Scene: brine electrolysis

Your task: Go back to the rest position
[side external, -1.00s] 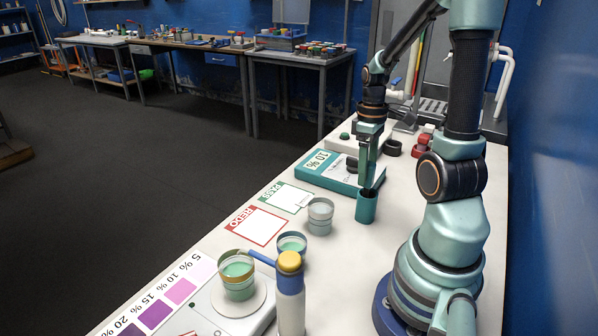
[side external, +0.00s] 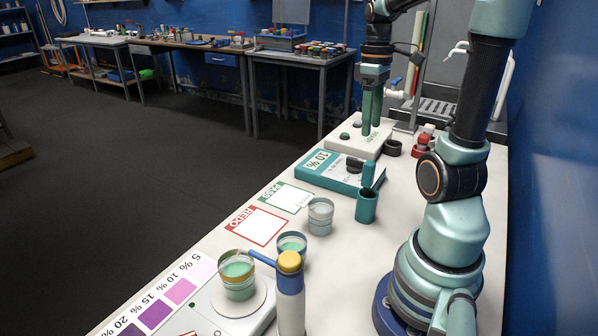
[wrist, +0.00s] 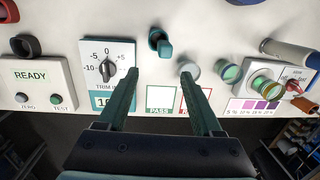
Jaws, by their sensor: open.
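My gripper (side external: 371,120) is open and empty, raised above the bench near the white box in the side view. In the wrist view its two green fingers (wrist: 160,74) stand apart with nothing between them.
A READY box (wrist: 30,75) and teal trim box (side external: 322,174) lie on the bench. PASS (side external: 287,198) and REDO (side external: 255,226) cards, several cups and a yellow-capped bottle (side external: 290,300) stand nearer the camera. A red object (side external: 421,143) is farther back.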

